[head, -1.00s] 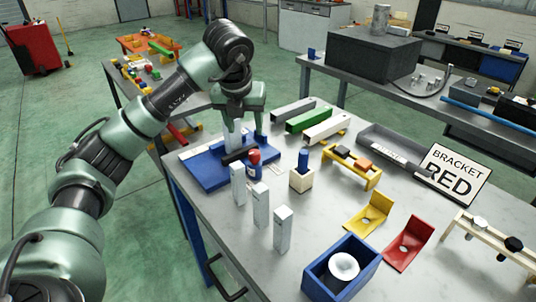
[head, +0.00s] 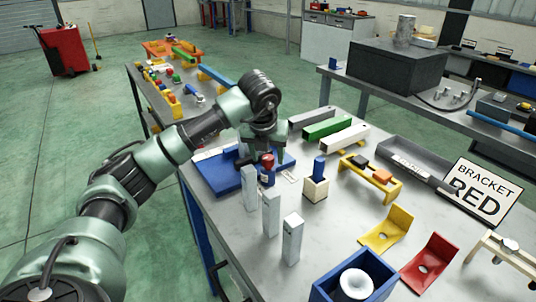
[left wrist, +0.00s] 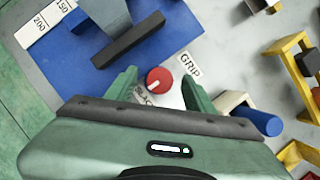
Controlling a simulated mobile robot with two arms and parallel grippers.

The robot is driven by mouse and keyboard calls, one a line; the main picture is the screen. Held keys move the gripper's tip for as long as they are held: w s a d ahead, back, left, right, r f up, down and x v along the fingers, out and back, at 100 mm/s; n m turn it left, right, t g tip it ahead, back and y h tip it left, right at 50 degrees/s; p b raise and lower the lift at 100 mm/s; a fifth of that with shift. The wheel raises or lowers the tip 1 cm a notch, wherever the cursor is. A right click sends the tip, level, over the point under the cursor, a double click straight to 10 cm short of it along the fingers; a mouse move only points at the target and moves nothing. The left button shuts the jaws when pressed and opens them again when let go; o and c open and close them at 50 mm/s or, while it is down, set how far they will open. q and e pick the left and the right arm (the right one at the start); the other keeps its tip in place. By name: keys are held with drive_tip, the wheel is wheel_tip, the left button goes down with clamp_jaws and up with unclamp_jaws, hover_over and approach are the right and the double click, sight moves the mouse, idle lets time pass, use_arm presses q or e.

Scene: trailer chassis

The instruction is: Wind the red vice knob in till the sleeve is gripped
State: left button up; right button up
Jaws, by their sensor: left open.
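The red vice knob (head: 267,160) is at the front of the blue vice base (head: 215,178) on the workbench. In the left wrist view the round red knob (left wrist: 158,80), with a white mark on its top, lies between my open left fingers (left wrist: 158,88), with gaps visible on both sides. My left gripper (head: 265,148) points down at the knob in the head view. A black bar (left wrist: 128,40) and a grey-blue upright piece (left wrist: 108,14) stand on the vice base. I cannot tell which piece is the sleeve; the gripper hides much of the vice. My right gripper is not in view.
A GRIP label (left wrist: 188,62) lies beside the knob. Grey upright blocks (head: 270,212) stand in front of the vice. A wooden block with a blue peg (head: 318,168) stands to its right. Long bars (head: 328,124) lie behind.

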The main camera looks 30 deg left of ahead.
use_arm(q)
clamp_jaws()
